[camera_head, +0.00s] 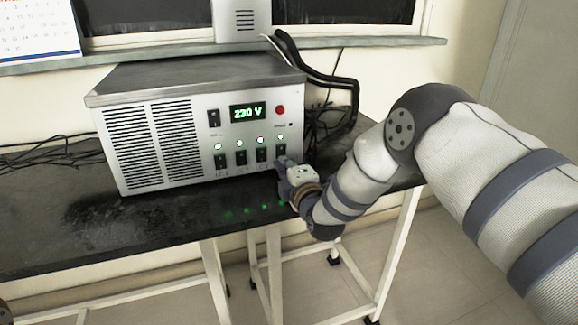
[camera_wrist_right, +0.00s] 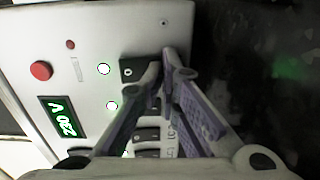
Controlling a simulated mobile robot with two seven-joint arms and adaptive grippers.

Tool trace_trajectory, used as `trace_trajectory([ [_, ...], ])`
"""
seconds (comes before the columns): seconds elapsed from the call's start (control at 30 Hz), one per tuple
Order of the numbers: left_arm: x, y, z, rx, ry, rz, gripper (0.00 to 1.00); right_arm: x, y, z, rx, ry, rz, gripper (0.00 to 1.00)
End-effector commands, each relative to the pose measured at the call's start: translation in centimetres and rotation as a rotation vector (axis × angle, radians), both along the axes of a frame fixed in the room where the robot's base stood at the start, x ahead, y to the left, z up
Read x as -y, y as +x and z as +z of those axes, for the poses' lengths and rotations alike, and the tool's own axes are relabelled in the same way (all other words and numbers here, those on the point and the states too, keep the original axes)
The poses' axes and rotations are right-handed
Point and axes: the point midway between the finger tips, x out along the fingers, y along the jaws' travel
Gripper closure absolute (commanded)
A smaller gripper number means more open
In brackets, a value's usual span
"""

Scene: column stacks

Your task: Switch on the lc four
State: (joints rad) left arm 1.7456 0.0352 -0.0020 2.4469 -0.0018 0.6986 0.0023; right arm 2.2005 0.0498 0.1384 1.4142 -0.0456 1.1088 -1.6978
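The grey power unit (camera_head: 150,85) stands on the black table and shows a lit "230 V" display (camera_head: 248,112). A row of black rocker switches runs along its lower front. The rightmost switch, the lc four (camera_head: 281,150), also shows in the right wrist view (camera_wrist_right: 131,66). The lamp (camera_head: 281,139) above it glows; it also shows in the wrist view (camera_wrist_right: 103,69). My right gripper (camera_head: 281,163) is at the lower part of this switch, its fingertips (camera_wrist_right: 160,62) together and holding nothing. They overlap the switch's edge; contact is unclear. My left gripper is out of view.
The other lamps in the row glow too, with green reflections on the tabletop. A red button (camera_head: 280,110) and a separate rocker switch (camera_head: 213,118) sit higher on the panel. Dark cables (camera_head: 325,125) lie right of the unit. The tabletop (camera_head: 100,225) in front is clear.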

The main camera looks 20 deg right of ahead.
Motion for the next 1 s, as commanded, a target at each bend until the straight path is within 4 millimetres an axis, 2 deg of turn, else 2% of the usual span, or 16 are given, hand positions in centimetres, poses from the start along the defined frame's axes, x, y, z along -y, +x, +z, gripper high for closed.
trace_trajectory([
  [0.13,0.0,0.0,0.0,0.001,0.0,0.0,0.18,0.0,-2.0,0.2,0.0,-0.001,0.003,1.0],
  [0.3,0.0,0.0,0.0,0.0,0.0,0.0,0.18,0.1,-6.2,0.2,-0.003,-0.001,0.002,1.0],
  [0.5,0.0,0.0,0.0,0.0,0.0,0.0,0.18,0.3,-10.3,0.2,-0.003,-0.001,0.002,1.0],
  [0.7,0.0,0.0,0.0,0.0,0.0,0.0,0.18,0.5,-12.0,0.3,0.0,0.0,0.0,1.0],
  [1.0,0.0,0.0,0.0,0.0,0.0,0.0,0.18,0.5,-12.1,0.3,0.0,0.0,0.0,1.0],
])
